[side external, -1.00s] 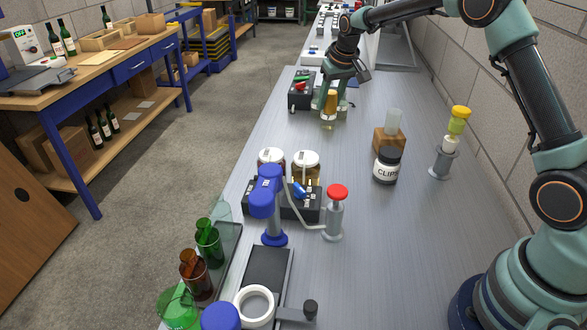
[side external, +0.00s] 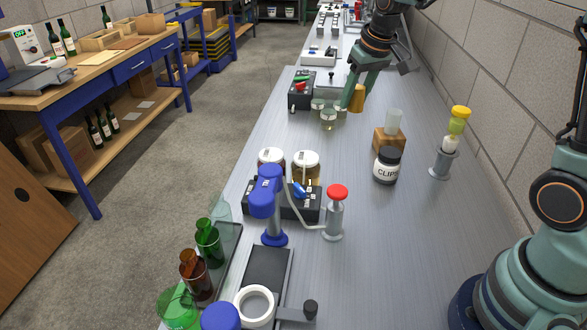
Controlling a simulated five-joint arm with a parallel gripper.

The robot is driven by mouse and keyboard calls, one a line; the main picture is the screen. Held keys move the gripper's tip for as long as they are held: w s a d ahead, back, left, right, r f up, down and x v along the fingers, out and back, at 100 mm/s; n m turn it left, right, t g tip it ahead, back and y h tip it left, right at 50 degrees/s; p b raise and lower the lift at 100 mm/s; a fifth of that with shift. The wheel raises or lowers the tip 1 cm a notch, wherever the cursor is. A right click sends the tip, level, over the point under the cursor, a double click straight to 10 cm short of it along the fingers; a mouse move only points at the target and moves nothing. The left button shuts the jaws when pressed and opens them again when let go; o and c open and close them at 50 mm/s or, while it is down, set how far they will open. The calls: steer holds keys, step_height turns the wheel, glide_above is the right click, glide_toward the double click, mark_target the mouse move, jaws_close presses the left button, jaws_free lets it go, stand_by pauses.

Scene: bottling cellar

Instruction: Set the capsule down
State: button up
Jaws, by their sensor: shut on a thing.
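The capsule (side external: 357,99) is a small orange-gold piece near the far part of the grey bench. My gripper (side external: 351,97) is shut on it, with its fingers pointing down and partly covering it. I cannot tell whether the capsule's lower end touches the bench top or hangs just above it. It is to the right of a small group of clear glasses (side external: 329,119), and the fingers stand close beside them.
A black box with red and green parts (side external: 301,88) is left of the glasses. A wooden block (side external: 389,139) and a CLIPS jar (side external: 386,166) stand nearer, to the right. A stand with a yellow top (side external: 450,143) is further right. Open bench surrounds these.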

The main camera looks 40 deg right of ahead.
glide_above(352, 191)
steer(key=s+f, duration=0.1)
steer(key=f, duration=0.1)
step_height(352, 191, down, 19)
steer(key=shift+a+f, duration=0.1)
stand_by(0.5)
steer(key=o, duration=0.7)
steer(key=shift+f, duration=0.1)
steer(key=s+a+r, duration=0.1)
steer(key=s+r, duration=0.3)
steer(key=r, duration=0.4)
steer(key=s+a+r+n+t, duration=0.1)
steer(key=s+r, duration=0.3)
steer(key=r, duration=0.4)
steer(key=s+a+r+t, duration=0.1)
steer(key=s+a+r, duration=0.2)
steer(key=r, duration=0.5)
steer(key=shift+s+r+n+y, duration=0.3)
steer(key=shift+s+r, duration=0.1)
steer(key=shift+s, duration=0.25)
